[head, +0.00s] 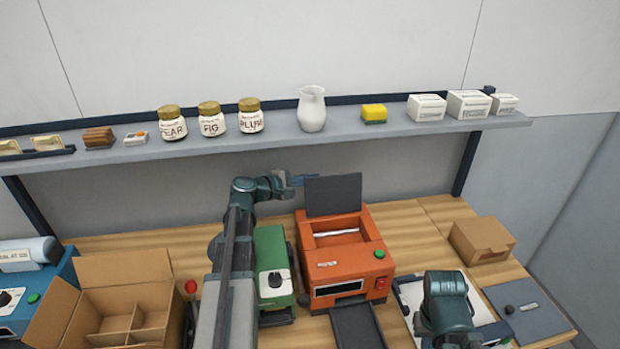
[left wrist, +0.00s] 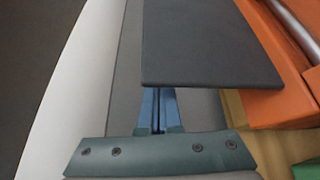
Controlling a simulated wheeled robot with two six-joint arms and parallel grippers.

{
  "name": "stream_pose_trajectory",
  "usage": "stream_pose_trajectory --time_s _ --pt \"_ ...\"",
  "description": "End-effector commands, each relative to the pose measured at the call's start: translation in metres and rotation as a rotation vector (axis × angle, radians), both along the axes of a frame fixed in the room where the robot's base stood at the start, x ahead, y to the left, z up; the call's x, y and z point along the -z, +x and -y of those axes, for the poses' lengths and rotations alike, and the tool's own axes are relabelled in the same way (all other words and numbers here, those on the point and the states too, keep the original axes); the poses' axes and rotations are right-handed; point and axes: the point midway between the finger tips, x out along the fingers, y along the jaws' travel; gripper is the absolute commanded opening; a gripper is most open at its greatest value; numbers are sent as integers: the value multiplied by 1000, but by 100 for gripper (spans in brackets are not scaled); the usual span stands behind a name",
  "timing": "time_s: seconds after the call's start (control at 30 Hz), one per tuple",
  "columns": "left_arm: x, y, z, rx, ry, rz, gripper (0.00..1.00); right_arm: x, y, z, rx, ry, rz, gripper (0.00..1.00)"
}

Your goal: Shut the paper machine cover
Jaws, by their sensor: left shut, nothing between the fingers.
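The orange paper machine (head: 322,268) stands on the wooden bench. Its dark flat cover (head: 333,195) is open and stands upright at the machine's back edge, with white paper (head: 337,232) showing in the bay below. My left gripper (head: 297,181) is shut and empty at the left edge of the cover. In the left wrist view, the blue fingers (left wrist: 157,108) are together and reach up to the edge of the dark cover (left wrist: 205,45), which seems to hide their tips. I cannot tell whether they touch it. My right gripper is not visible; only part of that arm shows.
A green machine (head: 271,250) stands left of the orange one, under my left arm. A divided cardboard box (head: 60,305) is further left. A shelf (head: 280,141) with jars, a white jug (head: 312,110) and boxes runs above. A small carton (head: 482,240) is at right.

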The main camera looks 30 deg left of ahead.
Motion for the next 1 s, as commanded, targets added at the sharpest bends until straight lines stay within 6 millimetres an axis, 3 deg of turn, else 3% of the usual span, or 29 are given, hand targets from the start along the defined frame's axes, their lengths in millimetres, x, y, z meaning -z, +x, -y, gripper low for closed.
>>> stream_pose_trajectory --time_s 0.67,1.0 --pt "-6 -8 6 2 60 82 0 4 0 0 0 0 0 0" --pt "-12 -22 17 2 150 201 0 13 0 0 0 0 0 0"
